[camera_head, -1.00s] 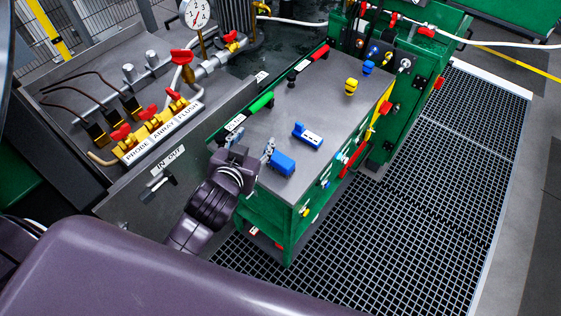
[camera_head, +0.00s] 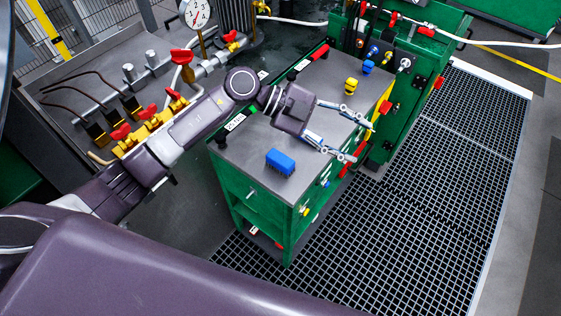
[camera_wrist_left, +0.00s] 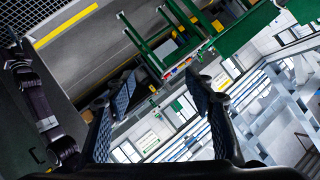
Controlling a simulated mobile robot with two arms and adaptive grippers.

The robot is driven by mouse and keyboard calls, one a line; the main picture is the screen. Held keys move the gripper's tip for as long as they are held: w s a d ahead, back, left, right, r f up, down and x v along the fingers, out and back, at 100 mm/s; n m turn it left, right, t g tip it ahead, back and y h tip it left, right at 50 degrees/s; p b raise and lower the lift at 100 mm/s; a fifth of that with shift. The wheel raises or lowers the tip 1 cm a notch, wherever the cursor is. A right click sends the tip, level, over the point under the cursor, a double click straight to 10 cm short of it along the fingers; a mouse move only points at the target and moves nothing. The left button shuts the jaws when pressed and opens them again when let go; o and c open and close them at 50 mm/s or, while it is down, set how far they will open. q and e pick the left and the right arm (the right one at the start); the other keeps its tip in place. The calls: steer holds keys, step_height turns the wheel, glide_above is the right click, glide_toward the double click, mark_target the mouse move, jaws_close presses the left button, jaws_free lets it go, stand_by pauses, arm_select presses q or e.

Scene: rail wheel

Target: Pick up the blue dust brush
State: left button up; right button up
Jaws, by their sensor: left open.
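A small blue block-shaped thing with a ridged side, which looks like the blue dust brush (camera_head: 280,161), lies on the grey top of the green cart, near its front edge. My left gripper (camera_head: 362,141) is up and to the right of it, apart from it, with its fingers spread toward the cart's right side. It is open and empty. In the left wrist view the two fingers (camera_wrist_left: 165,95) stand apart with only distant room behind them; the brush does not show there. My right gripper is in no view.
The green cart (camera_head: 252,193) has a grey top with a yellow-black item (camera_head: 350,86) and a small blue item (camera_head: 368,67) at the back. A bench with red-handled valves (camera_head: 148,112) stands left. Floor grating (camera_head: 430,200) lies right.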

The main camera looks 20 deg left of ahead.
arm_select(q)
steer(key=a+f+g+y, duration=0.2)
steer(key=a+f+y, duration=0.35)
steer(key=a, duration=0.35)
steer(key=n+y, duration=0.3)
steer(key=y, duration=0.1)
glide_above(279, 157)
steer(key=w+a, duration=0.1)
steer(key=a, duration=0.2)
step_height(279, 157, down, 2)
steer(key=shift+f+g+h, duration=0.15)
steer(key=shift+g+h, duration=0.1)
steer(key=shift+g, duration=0.05)
steer(key=shift+s+f, duration=0.1)
steer(key=shift+f, duration=0.2)
steer(key=p+x, duration=0.1)
steer(key=x, duration=0.2)
steer(key=p+x, duration=0.1)
steer(key=x, duration=0.2)
steer(key=shift+s+d, duration=0.1)
steer(key=shift+d, duration=0.4)
steer(key=shift+d+f, duration=0.1)
steer(key=shift+f, duration=0.2)
steer(key=shift+c, duration=0.5)
steer(key=c, duration=1.1)
steer(key=shift+c, duration=0.2)
steer(key=shift+r, duration=0.1)
